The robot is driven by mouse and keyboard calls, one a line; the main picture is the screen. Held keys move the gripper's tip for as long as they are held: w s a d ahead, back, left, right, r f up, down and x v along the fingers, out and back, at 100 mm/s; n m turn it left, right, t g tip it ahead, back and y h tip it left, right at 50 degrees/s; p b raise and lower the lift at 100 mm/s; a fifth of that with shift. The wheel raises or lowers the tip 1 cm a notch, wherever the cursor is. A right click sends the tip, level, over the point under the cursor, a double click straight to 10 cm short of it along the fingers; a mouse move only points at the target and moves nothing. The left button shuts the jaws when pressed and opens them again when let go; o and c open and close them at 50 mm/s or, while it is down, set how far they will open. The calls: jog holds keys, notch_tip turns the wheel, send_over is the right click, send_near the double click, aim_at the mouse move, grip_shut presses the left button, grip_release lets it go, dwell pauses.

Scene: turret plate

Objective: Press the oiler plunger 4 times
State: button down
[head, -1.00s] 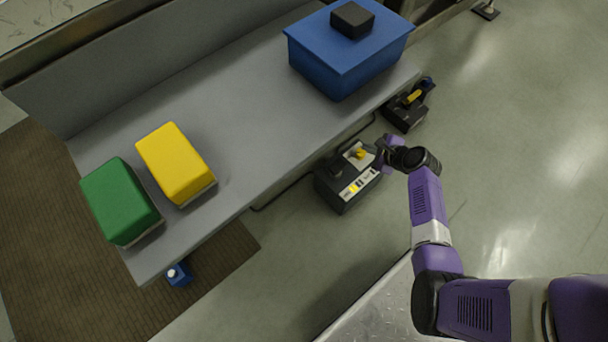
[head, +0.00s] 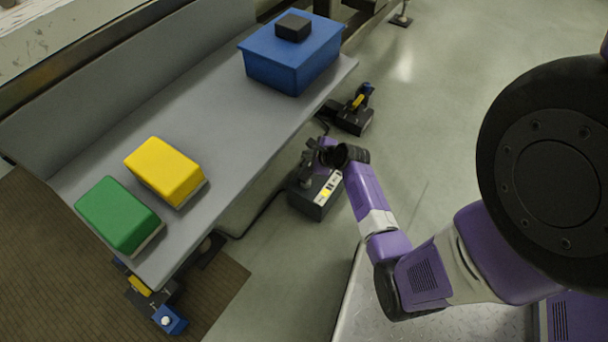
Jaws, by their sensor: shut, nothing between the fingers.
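I cannot tell for sure which part is the oiler plunger. A dark box (head: 318,203) with a pale, yellow-marked label stands on the floor beside the grey bench. My gripper (head: 306,180) is shut and empty, over the top of this box, and hides much of it. I cannot tell whether it touches the box. A small blue block with a white round knob (head: 168,321) sits at the bench's near left end, far from my gripper. Another black unit (head: 354,116) with a yellow part and a blue part stands on the floor behind my gripper.
The grey bench (head: 220,130) holds a green block (head: 115,212), a yellow block (head: 163,168) and a blue bin (head: 275,66) with a black block (head: 292,27) on top. A black cable (head: 262,212) runs along the floor. The floor at right is open.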

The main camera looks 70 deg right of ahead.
jog(key=b, duration=0.7)
send_over(306, 173)
jog(key=s, duration=0.1)
jog(key=f, duration=0.4)
jog(key=a+f, duration=0.1)
jog(key=f, duration=0.1)
jog(key=shift+f, duration=0.35)
jog(key=shift+f+b, duration=0.7)
jog(key=shift+f, duration=0.35)
jog(key=shift+f, duration=0.15)
jog(key=shift+f, duration=0.25)
jog(key=shift+f+b, duration=0.75)
jog(key=shift+f, duration=0.4)
dwell(1.3)
jog(key=shift+r, duration=0.1)
jog(key=shift+r+p, duration=1.45)
jog(key=shift+p, duration=0.25)
